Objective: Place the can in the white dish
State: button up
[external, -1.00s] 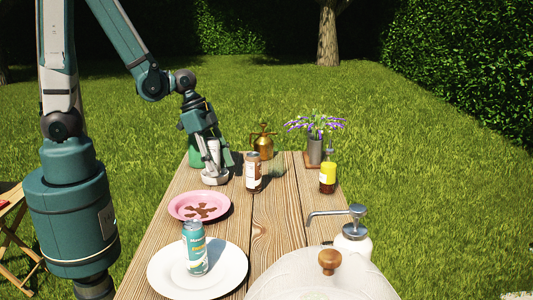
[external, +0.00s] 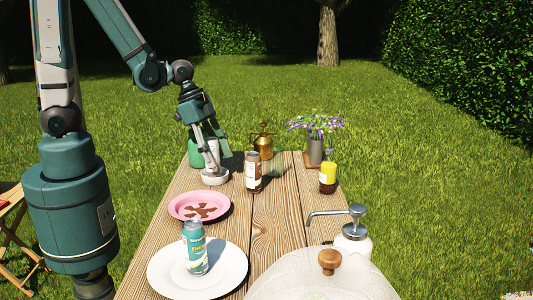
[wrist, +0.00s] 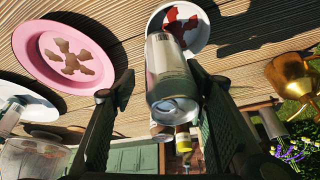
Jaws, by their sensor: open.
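A silver-topped can with a pale label (wrist: 172,78) stands between my fingers in the wrist view. Behind it is a small white dish with a red pattern (wrist: 202,38). In the external view the can (external: 212,152) is partly hidden by my fingers, over the white dish (external: 215,178) at the table's far left. My gripper (external: 214,153) is open, one finger on each side of the can. Whether the can's base touches the dish cannot be told. A second, teal can (external: 195,248) stands upright on a large white plate (external: 228,272) in front.
A pink plate (external: 177,208) lies nearer than the dish. A brown bottle (external: 253,172) stands just right of the dish. A green container (external: 195,152) and brass watering can (external: 264,146) are behind. A yellow bottle (external: 328,175), flower pot (external: 314,150), dispenser (external: 354,242) and clear cover (external: 305,275) stand right.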

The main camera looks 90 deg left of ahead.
aim_at(206, 139)
jog(key=shift+p+v, duration=1.3)
jog(key=shift+v, duration=3.7)
jog(key=shift+r, duration=0.1)
jog(key=s+d+r+n+t, duration=0.1)
jog(key=s+d+r+n, duration=0.1)
jog(key=d+r, duration=0.2)
jog(key=s+d+r+n+t+y, duration=0.1)
jog(key=d+r, duration=0.4)
jog(key=r, duration=0.5)
jog(key=shift+s+d+r+n+t, duration=0.3)
jog(key=shift+s+n+t, duration=0.1)
jog(key=shift+s+n, duration=0.5)
